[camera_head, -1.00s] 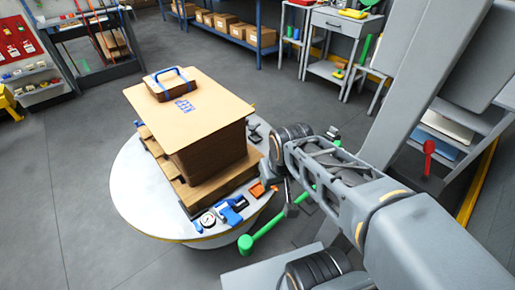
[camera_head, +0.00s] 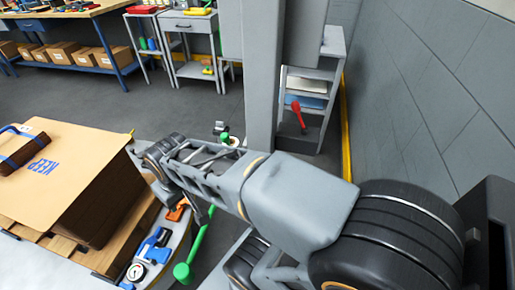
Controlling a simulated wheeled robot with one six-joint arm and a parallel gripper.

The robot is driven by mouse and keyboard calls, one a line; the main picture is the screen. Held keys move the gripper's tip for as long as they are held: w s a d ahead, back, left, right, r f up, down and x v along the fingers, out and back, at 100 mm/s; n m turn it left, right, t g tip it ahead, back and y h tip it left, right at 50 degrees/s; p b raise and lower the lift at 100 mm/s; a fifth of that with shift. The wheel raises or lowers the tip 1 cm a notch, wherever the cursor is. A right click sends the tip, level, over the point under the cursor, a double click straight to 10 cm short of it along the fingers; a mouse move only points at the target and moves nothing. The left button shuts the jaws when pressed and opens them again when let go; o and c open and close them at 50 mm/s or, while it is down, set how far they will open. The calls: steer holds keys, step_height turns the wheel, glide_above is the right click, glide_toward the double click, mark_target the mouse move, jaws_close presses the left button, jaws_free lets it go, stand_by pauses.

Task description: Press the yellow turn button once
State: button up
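I cannot make out the yellow turn button in this view. My arm reaches from the lower right toward the round table (camera_head: 35,268). Its wrist end, where my gripper (camera_head: 160,172) sits, is beside the cardboard stack's right side. The fingers are hidden or too small to tell open from shut, and I see nothing held. The stack of cardboard sheets (camera_head: 75,185), marked "KEEP", stands on a wooden pallet (camera_head: 122,245) on the table.
A green-knobbed bar (camera_head: 184,272), a blue tool (camera_head: 150,243), a round gauge (camera_head: 135,272) and an orange block (camera_head: 177,211) are near the table's right edge. A grey column (camera_head: 258,75) and a shelf with a red-handled lever (camera_head: 297,112) stand behind my arm.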

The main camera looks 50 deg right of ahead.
steer(key=shift+c, duration=0.3)
jaws_close()
stand_by(1.3)
